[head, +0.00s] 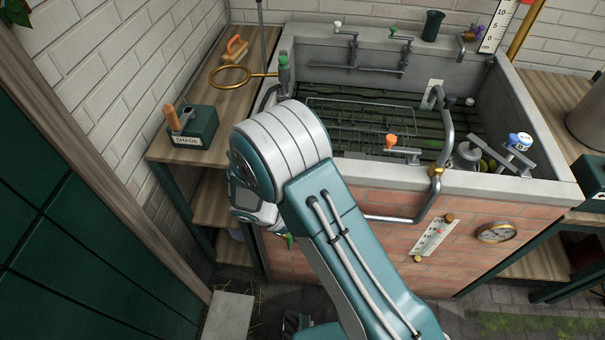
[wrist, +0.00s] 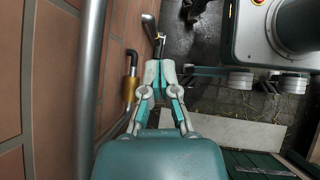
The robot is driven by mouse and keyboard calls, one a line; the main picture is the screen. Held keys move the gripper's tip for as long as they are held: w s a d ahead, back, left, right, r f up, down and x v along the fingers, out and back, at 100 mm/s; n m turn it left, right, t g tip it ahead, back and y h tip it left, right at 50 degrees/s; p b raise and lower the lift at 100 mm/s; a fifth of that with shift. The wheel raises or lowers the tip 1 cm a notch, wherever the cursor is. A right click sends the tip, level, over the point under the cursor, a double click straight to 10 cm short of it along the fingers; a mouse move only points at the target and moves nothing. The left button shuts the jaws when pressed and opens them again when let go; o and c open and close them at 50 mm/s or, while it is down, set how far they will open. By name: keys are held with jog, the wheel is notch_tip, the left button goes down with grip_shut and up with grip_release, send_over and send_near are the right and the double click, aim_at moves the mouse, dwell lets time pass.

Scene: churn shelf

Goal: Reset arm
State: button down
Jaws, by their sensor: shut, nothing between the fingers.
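My gripper (wrist: 161,66) shows in the wrist view with its two pale fingertips together, shut and empty. It hangs beside the brick wall with the dark paved floor beyond it. In the head view my arm (head: 345,240) is folded in front of the brick basin (head: 400,250), and it hides the gripper. The arm's large white and teal joint stands over the basin's near left corner.
A metal pipe (wrist: 88,90) runs close along the left of my gripper in the wrist view. A brass and black handle (wrist: 130,82) is near the fingers. In the head view, a SHADE lever box (head: 191,128) stands on the left wooden bench (head: 130,110).

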jog(key=d+r+m+y, duration=0.2)
jog(key=d+r+m, duration=0.3)
jog(key=r, duration=0.6)
jog(key=d+r+m+y, duration=0.2)
jog(key=d+r+m, duration=0.25)
jog(key=r, duration=0.65)
jog(key=s+d+r+m+t+y, duration=0.2)
jog(key=s+d+r+m, duration=0.2)
jog(key=s+r+m, duration=0.1)
jog(key=s+d+r+m+t+y, duration=0.2)
jog(key=s+d+r+m, duration=0.2)
jog(key=s+r, duration=0.4)
jog(key=shift+s+d+r+m+t, duration=0.15)
jog(key=shift+s+r+m+t, duration=0.05)
jog(key=shift+s+m+t, duration=0.15)
